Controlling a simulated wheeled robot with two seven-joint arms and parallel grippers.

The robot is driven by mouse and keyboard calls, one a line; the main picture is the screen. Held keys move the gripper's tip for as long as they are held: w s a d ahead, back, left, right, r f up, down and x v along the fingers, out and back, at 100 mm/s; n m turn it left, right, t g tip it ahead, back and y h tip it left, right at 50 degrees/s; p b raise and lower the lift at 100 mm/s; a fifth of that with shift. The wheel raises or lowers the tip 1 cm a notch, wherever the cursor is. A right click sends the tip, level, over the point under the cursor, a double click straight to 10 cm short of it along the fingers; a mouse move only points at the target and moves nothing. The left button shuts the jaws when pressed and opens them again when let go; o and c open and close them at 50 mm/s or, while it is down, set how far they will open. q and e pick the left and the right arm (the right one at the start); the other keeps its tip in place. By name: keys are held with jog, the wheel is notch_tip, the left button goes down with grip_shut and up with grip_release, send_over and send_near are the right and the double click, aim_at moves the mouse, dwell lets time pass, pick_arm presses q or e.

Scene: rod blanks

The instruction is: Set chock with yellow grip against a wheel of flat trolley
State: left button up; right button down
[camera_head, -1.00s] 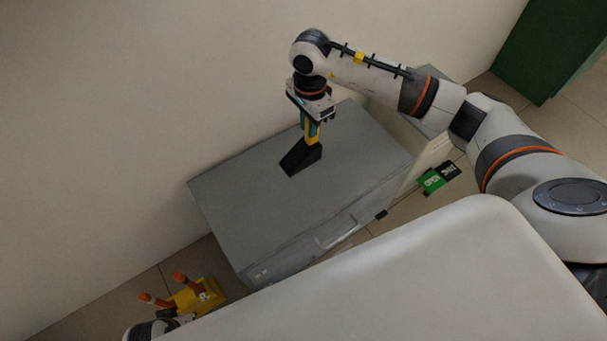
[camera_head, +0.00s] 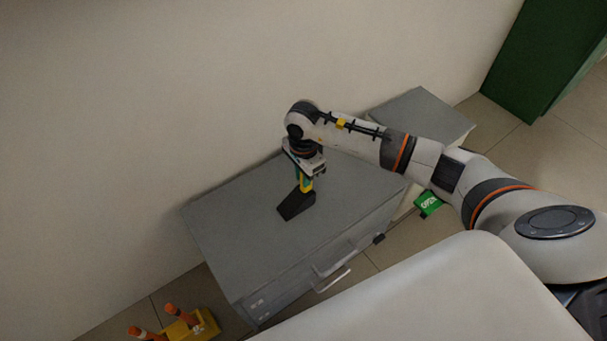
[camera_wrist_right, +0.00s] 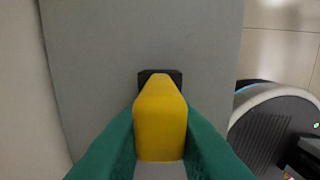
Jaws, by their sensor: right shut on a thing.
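The chock is a black wedge (camera_head: 296,204) with a yellow grip (camera_head: 305,183). It shows over the top of a grey cabinet in the head view; I cannot tell whether it touches that top. My right gripper (camera_head: 305,176) is shut on the yellow grip, from above. In the right wrist view the grip (camera_wrist_right: 160,118) sits between green fingers, with part of the black wedge (camera_wrist_right: 160,75) beyond it. My left gripper is not in view. I see no flat trolley or wheel that I can make out.
The grey cabinet (camera_head: 235,235) with a front handle stands against a pale wall (camera_head: 120,110). A lower grey box top (camera_head: 420,108) is behind my right arm. A green sign (camera_head: 428,203) lies by the cabinet. A yellow item with orange-topped posts (camera_head: 203,325) is at bottom left.

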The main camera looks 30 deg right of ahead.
jog(key=shift+f, duration=0.1)
jog(key=c, duration=1.3)
grip_release()
